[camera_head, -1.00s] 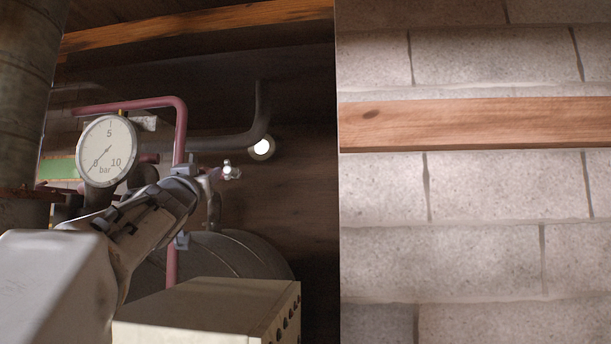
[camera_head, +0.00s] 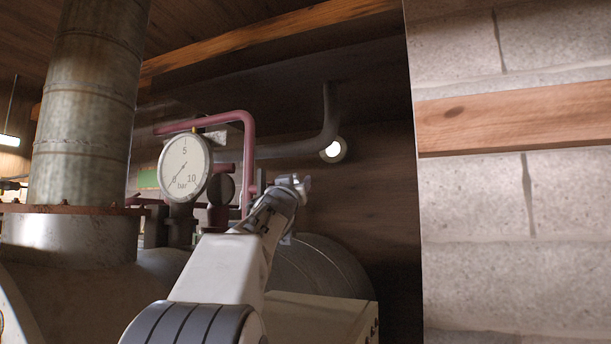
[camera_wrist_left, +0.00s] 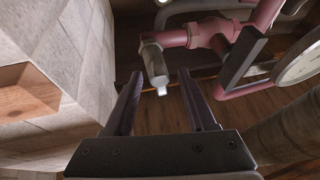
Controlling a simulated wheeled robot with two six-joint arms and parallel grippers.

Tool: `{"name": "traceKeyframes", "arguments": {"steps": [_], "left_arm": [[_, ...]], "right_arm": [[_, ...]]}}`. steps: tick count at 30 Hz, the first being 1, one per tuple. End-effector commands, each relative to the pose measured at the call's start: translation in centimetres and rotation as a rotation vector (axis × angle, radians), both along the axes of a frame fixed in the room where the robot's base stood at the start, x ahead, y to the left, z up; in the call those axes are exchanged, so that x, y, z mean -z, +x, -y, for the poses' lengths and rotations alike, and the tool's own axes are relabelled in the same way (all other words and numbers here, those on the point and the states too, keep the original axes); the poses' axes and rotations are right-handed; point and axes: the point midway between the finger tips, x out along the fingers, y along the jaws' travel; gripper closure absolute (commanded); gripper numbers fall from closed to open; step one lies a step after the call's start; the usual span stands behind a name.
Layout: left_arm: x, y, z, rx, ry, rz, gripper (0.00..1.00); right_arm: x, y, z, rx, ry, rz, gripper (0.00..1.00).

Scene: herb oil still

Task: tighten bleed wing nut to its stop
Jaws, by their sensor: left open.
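The bleed fitting, with a pale end that looks like the wing nut (camera_wrist_left: 160,86), hangs from the red pipework (camera_wrist_left: 190,38) in the left wrist view. My left gripper (camera_wrist_left: 160,73) is open, its two fingers on either side of the line to the fitting. The fitting's end lies between the tips as seen here; contact cannot be made out. In the head view my left gripper (camera_head: 285,184) is beside the red pipe, and a small pale piece of the nut (camera_head: 305,186) shows just past its tips. My right gripper is not in view.
A round pressure gauge (camera_head: 185,168) stands left of the gripper. A large metal flue (camera_head: 88,110) rises farther left. A block wall (camera_head: 520,235) with a wooden beam (camera_head: 510,118) fills the right.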

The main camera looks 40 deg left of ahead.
Motion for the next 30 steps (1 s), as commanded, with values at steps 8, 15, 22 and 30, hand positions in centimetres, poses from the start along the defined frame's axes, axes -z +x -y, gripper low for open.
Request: {"name": "traceKeyframes", "arguments": {"steps": [8, 15, 22, 30], "left_arm": [[-0.23, 0.72, -0.21, 0.001, 0.0, 0.0, 0.44], [-0.22, 0.7, -0.18, 0.002, 0.0, 0.0, 0.94], [-0.22, 0.65, -0.29, -0.001, 0.031, -0.007, 1.0], [-0.19, 0.67, -0.2, 0.0, 0.117, -0.029, 1.0]], "right_arm": [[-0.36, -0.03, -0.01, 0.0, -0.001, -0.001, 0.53], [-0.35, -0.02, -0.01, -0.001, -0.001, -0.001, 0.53], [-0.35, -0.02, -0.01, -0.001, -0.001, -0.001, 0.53], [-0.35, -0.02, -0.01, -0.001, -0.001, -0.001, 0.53]]}}
